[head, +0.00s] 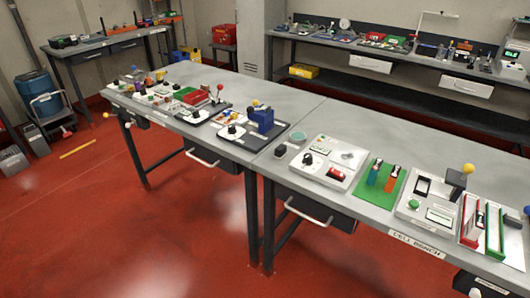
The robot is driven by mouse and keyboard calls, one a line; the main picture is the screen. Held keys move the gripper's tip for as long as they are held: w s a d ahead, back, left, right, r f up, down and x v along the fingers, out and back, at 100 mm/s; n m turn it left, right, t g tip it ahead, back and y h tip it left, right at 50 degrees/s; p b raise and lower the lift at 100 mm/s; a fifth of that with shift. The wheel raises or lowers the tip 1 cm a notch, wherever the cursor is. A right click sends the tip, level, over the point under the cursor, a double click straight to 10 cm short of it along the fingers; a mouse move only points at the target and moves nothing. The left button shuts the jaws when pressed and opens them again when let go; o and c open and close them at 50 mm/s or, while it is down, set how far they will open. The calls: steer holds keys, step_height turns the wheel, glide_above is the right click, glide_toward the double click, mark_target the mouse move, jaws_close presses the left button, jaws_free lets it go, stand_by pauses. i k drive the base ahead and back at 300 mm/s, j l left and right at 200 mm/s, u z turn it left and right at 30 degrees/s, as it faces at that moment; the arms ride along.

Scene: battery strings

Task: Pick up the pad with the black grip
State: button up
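My gripper is not in view. No pad with a black grip can be told for certain at this size. A small dark-topped piece (280,150) lies on the bench top (262,161), left of a grey panel, and may be the pad. A round teal piece (298,136) lies just behind it. On a green mat (382,199) stand a blue upright piece (373,176) and an orange upright piece (390,184), both with dark and white upper parts. All of these stand free of any gripper.
The grey panel (345,154) has a red switch and a display. Right of the mat are a panel with a yellow-knobbed lever (467,168) and a tray with red and green walls (465,240). Several devices crowd the left bench. Red floor (160,240) in front is clear.

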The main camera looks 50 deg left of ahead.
mark_target(280, 151)
steer(key=u, duration=1.8)
steer(key=i+j, duration=0.2)
steer(key=i, duration=0.3)
steer(key=i+j+z, duration=0.1)
steer(key=i, duration=0.4)
steer(key=i+j+z, duration=0.1)
steer(key=i+j, duration=0.25)
steer(key=i, duration=0.15)
steer(key=i+j, duration=0.3)
steer(key=i, duration=0.2)
